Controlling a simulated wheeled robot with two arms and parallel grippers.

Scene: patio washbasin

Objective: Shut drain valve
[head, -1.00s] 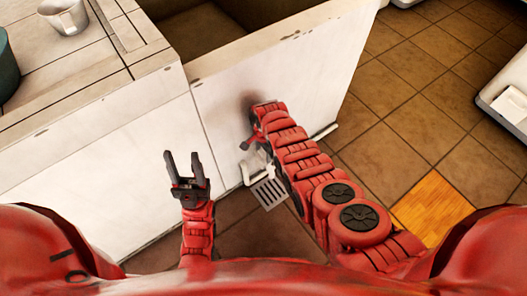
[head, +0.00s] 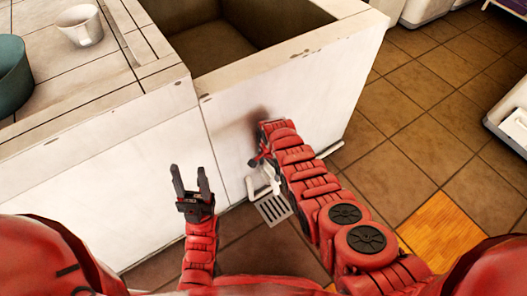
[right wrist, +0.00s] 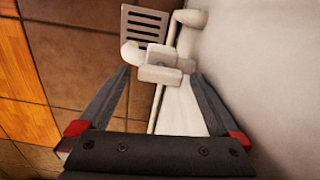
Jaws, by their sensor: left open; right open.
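The white drain valve (right wrist: 165,66), a blocky fitting on pale pipework, sits low beside the basin wall in the right wrist view. My right gripper (right wrist: 162,80) is open, its dark fingers on either side of the valve's near end. I cannot tell whether they touch it. In the head view my right arm covers most of the valve and hides the right fingertips; some white pipework (head: 262,188) shows beside the arm. My left gripper (head: 190,180) is open and empty, pointing up in front of the basin's white front, away from the valve.
The white washbasin (head: 150,165) with its deep sink stands ahead. A floor drain grate (head: 273,208) lies below the pipework. A white cup (head: 80,26) and a teal pot (head: 12,75) stand on the counter. Tiled floor on the right is open.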

